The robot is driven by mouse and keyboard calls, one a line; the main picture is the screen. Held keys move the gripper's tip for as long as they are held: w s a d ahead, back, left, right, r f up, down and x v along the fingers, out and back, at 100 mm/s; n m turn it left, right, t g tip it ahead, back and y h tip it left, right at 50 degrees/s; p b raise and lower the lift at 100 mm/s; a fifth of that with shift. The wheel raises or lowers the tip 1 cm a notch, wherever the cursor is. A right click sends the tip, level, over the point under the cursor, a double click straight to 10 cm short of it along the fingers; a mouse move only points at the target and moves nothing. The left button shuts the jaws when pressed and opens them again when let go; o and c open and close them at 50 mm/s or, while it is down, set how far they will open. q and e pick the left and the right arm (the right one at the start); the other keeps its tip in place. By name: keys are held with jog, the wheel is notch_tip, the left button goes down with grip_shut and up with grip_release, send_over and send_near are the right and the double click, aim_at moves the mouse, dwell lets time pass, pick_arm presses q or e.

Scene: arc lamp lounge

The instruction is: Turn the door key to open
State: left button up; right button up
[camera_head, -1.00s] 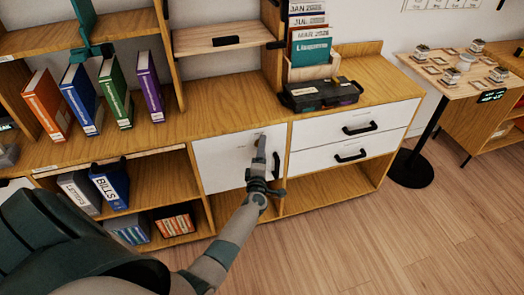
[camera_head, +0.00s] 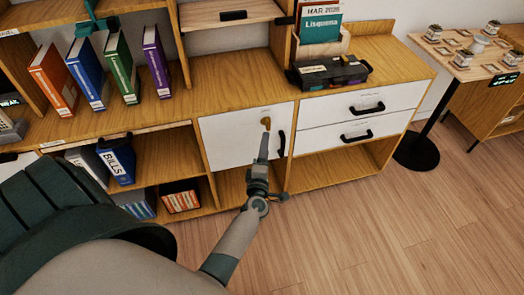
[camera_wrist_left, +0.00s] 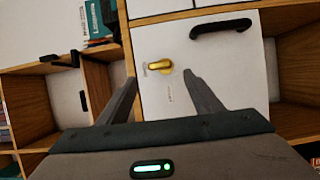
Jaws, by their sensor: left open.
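A white cabinet door (camera_head: 225,143) is shut in the low wooden unit. A gold-coloured key (camera_head: 266,122) sits in its upper part, left of the black door handle (camera_head: 282,143). My left gripper (camera_head: 263,150) is in front of the door, its fingers just below the key in the head view. In the left wrist view, the key (camera_wrist_left: 158,65) shows between and just beyond the tips of the open left gripper (camera_wrist_left: 160,80), with nothing held. Whether a fingertip touches the key cannot be told. My right gripper is out of view.
Two white drawers (camera_head: 345,117) with black handles are right of the door. A black case (camera_head: 328,73) stands on the unit's top. Books (camera_head: 120,70) and binders (camera_head: 117,160) fill shelves at left. Open wooden floor (camera_head: 400,230) lies at the lower right.

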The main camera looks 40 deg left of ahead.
pick_arm(q)
jog(key=v, duration=0.7)
jog(key=shift+s+d+b, duration=0.15)
jog(key=shift+s+b, duration=0.15)
jog(key=shift+s, duration=0.05)
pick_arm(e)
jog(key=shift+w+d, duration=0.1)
